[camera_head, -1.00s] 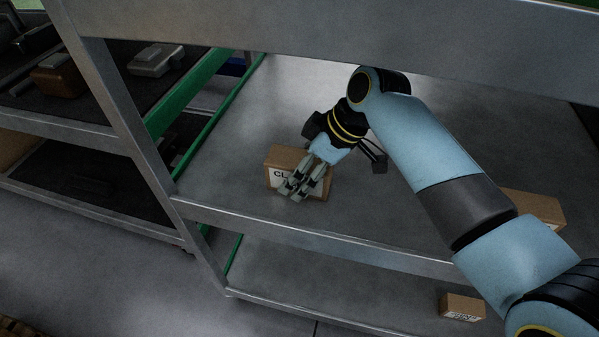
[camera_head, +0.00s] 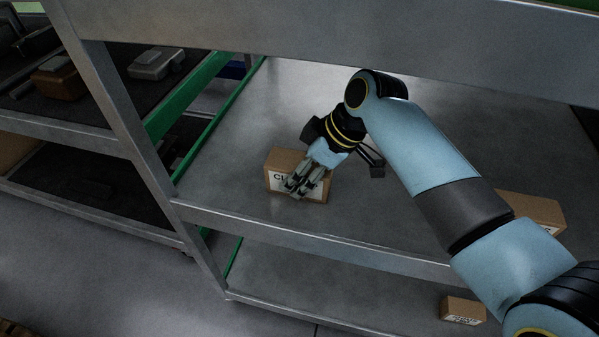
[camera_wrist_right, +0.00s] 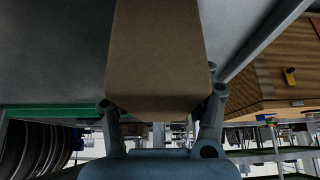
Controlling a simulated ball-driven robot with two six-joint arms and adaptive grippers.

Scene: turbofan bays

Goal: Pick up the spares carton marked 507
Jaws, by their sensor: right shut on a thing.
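A brown carton (camera_head: 284,158) with a white label is on the middle metal shelf (camera_head: 240,190), near its front left. Only the letters "CL" of the label show; my fingers cover the rest, and I cannot read a 507. My right gripper (camera_head: 303,189) reaches in from the right and is shut on this carton. In the right wrist view the carton (camera_wrist_right: 158,58) fills the space between the two fingers (camera_wrist_right: 162,108). I cannot tell whether it is clear of the shelf. My left gripper is not in view.
Another carton (camera_head: 533,209) is on the same shelf at the right, partly behind my arm. A smaller carton (camera_head: 463,308) lies on the lower shelf. A metal upright (camera_head: 122,110) stands left, and a beam (camera_head: 330,25) crosses above. A rack with a brown case (camera_head: 59,82) is further left.

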